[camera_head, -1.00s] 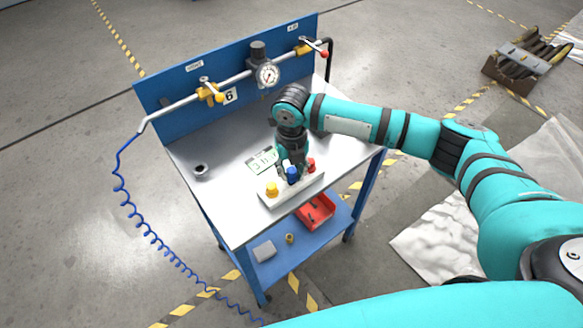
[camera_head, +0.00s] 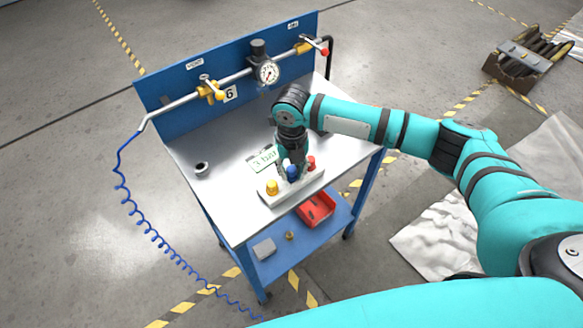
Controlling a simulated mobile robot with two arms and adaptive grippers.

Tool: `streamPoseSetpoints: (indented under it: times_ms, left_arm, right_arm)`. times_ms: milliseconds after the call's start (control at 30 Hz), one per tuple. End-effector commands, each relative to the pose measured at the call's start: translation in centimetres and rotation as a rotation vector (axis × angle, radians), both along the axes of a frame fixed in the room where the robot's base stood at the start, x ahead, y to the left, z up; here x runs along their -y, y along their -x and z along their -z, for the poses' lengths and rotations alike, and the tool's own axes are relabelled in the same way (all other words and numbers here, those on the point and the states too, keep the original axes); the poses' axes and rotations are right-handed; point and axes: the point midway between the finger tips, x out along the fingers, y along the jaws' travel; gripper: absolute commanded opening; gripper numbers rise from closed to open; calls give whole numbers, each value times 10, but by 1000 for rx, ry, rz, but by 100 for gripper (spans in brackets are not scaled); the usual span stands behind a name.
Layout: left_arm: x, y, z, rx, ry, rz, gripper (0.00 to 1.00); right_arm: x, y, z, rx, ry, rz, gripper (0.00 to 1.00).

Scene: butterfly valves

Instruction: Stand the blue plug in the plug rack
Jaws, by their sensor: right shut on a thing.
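The blue plug (camera_head: 292,172) is upright at the middle of the plug rack (camera_head: 285,196), between a yellow plug (camera_head: 272,187) and a red plug (camera_head: 311,163). The rack is a pale block at the front of the bench top. My right gripper (camera_head: 291,164) points down from above and behind and is shut on the blue plug. The fingertips are small here and partly hidden. Whether the plug is fully seated in its hole is too small to tell. My left gripper is not in view.
A blue back panel carries a pipe with valves and a gauge (camera_head: 267,73). A small dark-holed ring (camera_head: 201,168) lies on the bench top (camera_head: 215,190), whose left part is mostly clear. A red bin (camera_head: 315,209) is on the lower shelf. A blue coiled hose hangs at left.

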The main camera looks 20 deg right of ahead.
Motion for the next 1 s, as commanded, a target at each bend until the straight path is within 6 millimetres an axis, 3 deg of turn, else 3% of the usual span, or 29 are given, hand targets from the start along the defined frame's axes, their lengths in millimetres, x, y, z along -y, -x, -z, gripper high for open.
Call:
streamPoseSetpoints:
  times_ms: [700,733,900,1000]
  left_arm:
    - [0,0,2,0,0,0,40]
    - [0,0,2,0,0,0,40]
    - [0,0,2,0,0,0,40]
    - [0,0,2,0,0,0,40]
  right_arm:
    - [0,0,5,0,0,0,2]
    - [0,0,5,0,0,0,28]
    - [0,0,5,0,0,0,51]
    - [0,0,5,0,0,0,52]
